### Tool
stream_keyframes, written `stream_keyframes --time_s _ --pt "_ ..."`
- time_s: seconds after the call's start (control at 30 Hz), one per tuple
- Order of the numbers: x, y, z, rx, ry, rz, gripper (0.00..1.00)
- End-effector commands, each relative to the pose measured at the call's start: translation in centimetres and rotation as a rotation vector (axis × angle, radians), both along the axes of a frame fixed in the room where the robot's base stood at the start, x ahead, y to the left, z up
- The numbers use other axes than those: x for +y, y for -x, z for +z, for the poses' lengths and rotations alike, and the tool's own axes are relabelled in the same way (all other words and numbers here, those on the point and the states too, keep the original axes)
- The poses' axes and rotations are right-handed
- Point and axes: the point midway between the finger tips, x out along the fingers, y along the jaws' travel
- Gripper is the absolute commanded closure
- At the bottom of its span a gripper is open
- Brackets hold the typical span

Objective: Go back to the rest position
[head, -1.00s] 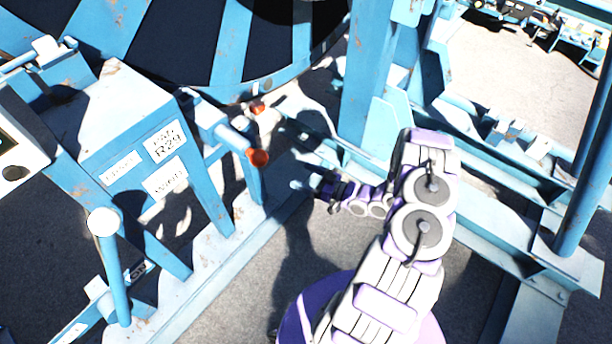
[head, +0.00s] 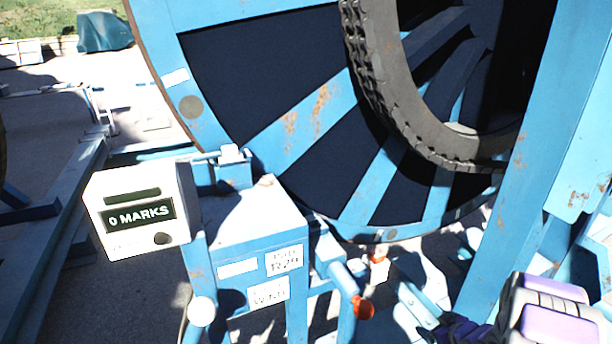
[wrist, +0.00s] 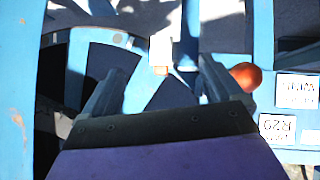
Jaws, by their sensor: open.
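My gripper (wrist: 160,78) is open in the wrist view, its two dark fingers spread with nothing held between them. In the head view my purple and white arm (head: 550,312) is at the lower right, and its gripper end is partly cut off by the bottom edge. A blue crank handle with an orange end (head: 363,308) sticks out of the blue stand, left of my arm. Its round orange end (wrist: 245,76) also shows just right of the right finger in the wrist view, apparently clear of it.
The large blue reel (head: 310,110) with dark panels fills the back. A white counter box (head: 138,212) reading "0 MARKS" sits left of the labelled blue stand (head: 250,225). A blue frame post (head: 515,170) stands above my arm.

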Motion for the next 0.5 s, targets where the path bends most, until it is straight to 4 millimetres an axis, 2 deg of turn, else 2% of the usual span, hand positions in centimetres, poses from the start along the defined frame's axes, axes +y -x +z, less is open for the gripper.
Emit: stream_keyframes --time_s 0.03,0.23,0.37,0.5 --pt "-0.4 -0.3 1.4 0.020 0.046 -0.023 0.07" --pt "-1.7 0.8 6.1 0.137 0.180 -0.157 0.07" --pt "-1.7 2.4 9.3 0.207 0.238 -0.247 0.07" --pt "-0.7 4.8 12.7 0.281 0.271 -0.340 0.07"
